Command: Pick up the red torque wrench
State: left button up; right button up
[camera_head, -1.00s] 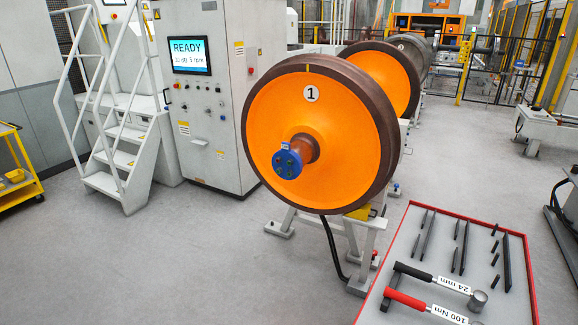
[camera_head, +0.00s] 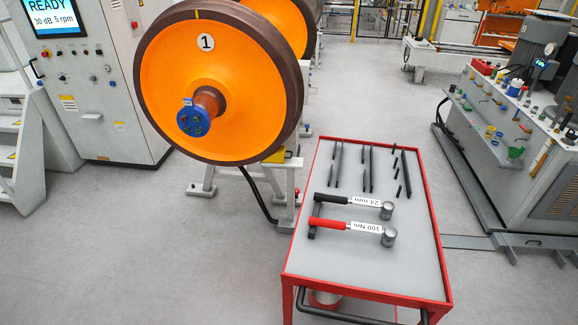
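The red torque wrench (camera_head: 337,224) lies on the grey top of a red-rimmed cart (camera_head: 366,297). It has a red handle at the left, a white label reading 100 Nm and a grey round head at the right. A similar wrench with a black handle (camera_head: 337,199) and a 24 mm label lies just behind it, roughly parallel. A dark bar lies by the left ends of both handles. Neither of my grippers shows in the head view.
Several dark slim tools (camera_head: 366,168) lie at the back of the cart top. The orange wheelset (camera_head: 212,85) on its stand is behind left. A workbench (camera_head: 520,125) with small items stands at the right.

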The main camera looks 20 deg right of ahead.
aim_at(389, 234)
jog(key=z, duration=1.25)
jog(key=i+l+z, duration=0.15)
jog(key=l, duration=0.2)
jog(key=i+l+z, duration=0.15)
jog(key=i+l, duration=0.1)
jog(key=l, duration=0.05)
